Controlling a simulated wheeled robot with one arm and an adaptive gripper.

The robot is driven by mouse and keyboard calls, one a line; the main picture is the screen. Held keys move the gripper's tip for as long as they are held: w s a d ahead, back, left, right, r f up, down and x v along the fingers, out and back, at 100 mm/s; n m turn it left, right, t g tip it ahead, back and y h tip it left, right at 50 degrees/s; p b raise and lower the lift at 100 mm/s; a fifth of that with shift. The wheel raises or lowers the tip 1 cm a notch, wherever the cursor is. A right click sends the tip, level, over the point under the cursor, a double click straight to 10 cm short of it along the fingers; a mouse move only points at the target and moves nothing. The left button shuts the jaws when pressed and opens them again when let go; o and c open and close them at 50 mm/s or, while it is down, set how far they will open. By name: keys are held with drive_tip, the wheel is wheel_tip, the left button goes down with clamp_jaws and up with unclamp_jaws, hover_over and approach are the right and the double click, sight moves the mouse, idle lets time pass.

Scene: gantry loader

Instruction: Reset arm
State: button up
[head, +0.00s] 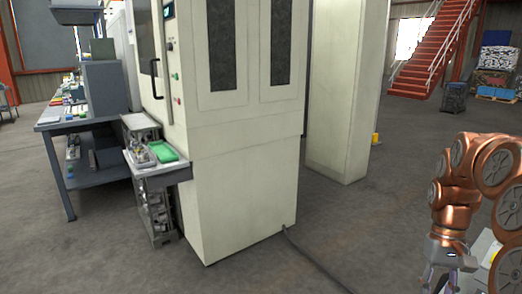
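My copper-coloured arm is folded at the lower right of the head view, its links bent close together. My gripper (447,284) hangs pointing down at the bottom edge of the picture, below the wrist. Its fingertips are cut off by the frame, so I cannot see whether it is open or shut, or whether it holds anything. It is well apart from the machine and the benches.
A large cream machine cabinet (245,180) stands in the middle, with a small side shelf (178,173) carrying a green item (163,151). A cluttered workbench (50,125) is at left. A cable (315,260) crosses the floor. Red stairs (438,52) and bins (454,97) are far back.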

drive_tip(key=s+a+n, duration=0.2)
drive_tip(key=s+a, duration=0.7)
drive_tip(key=a, duration=0.5)
drive_tip(key=s+a+f+h, duration=0.1)
drive_tip(key=s+a+f, duration=0.15)
drive_tip(key=s, duration=0.35)
drive_tip(key=s+a+f, duration=0.2)
drive_tip(key=s+a, duration=0.1)
drive_tip(key=s, duration=0.3)
wheel_tip(320, 180, up, 18)
drive_tip(key=w+t+p, duration=0.1)
drive_tip(key=t+p, duration=0.1)
drive_tip(key=p, duration=1.4)
drive_tip(key=shift+f+n+p, duration=0.2)
drive_tip(key=shift+n+p, duration=0.15)
drive_tip(key=shift+n, duration=0.05)
